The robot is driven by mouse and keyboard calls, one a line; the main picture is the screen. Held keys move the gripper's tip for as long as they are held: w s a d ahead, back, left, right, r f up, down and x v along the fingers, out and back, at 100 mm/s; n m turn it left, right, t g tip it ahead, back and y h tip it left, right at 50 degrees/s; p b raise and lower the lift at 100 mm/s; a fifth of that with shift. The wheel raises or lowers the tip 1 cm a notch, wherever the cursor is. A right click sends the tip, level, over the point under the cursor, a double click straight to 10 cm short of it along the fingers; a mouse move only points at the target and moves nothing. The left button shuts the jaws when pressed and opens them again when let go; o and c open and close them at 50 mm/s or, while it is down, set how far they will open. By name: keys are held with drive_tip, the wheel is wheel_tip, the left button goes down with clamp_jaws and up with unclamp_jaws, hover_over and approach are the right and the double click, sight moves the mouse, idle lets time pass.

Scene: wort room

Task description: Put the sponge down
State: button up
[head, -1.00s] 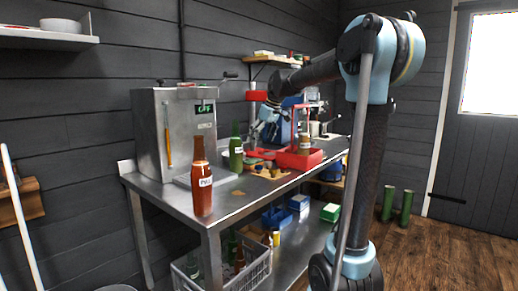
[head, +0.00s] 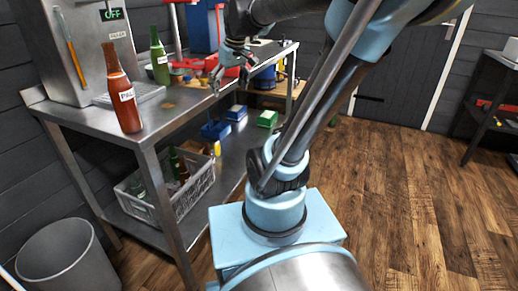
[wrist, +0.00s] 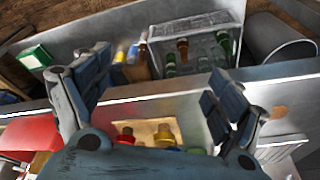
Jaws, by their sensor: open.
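My gripper (head: 228,80) is open, fingers pointing down, over the front edge of the steel workbench (head: 178,124). In the wrist view my gripper (wrist: 160,78) has nothing between its fingers. The bench edge and lower shelf lie beneath it. I cannot pick out a sponge for certain in any view. A brown stain (head: 167,106) marks the bench top; it also shows in the wrist view (wrist: 278,112), right of the fingers.
The lower shelf bears a bottle crate (head: 195,187), a blue box (head: 236,112) and a green-and-white block (head: 267,118). A bin (head: 65,262) stands at left; floor at right is clear.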

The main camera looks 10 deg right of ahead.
drive_tip(key=s+d+f+m, duration=0.2)
drive_tip(key=s+d+f, duration=0.1)
drive_tip(key=s+f, duration=0.5)
drive_tip(key=s+d+f+m+h, duration=0.1)
drive_tip(key=s+d+f, duration=0.3)
drive_tip(key=s+f, duration=0.4)
drive_tip(key=shift+s+f+m+g+h, duration=0.25)
drive_tip(key=shift+f+m+g+h, duration=0.1)
drive_tip(key=shift+m, duration=0.55)
drive_tip(key=shift+w+a+f, duration=0.1)
drive_tip(key=shift+w+f, duration=0.1)
drive_tip(key=shift+w, duration=0.25)
drive_tip(key=shift+c, duration=0.3)
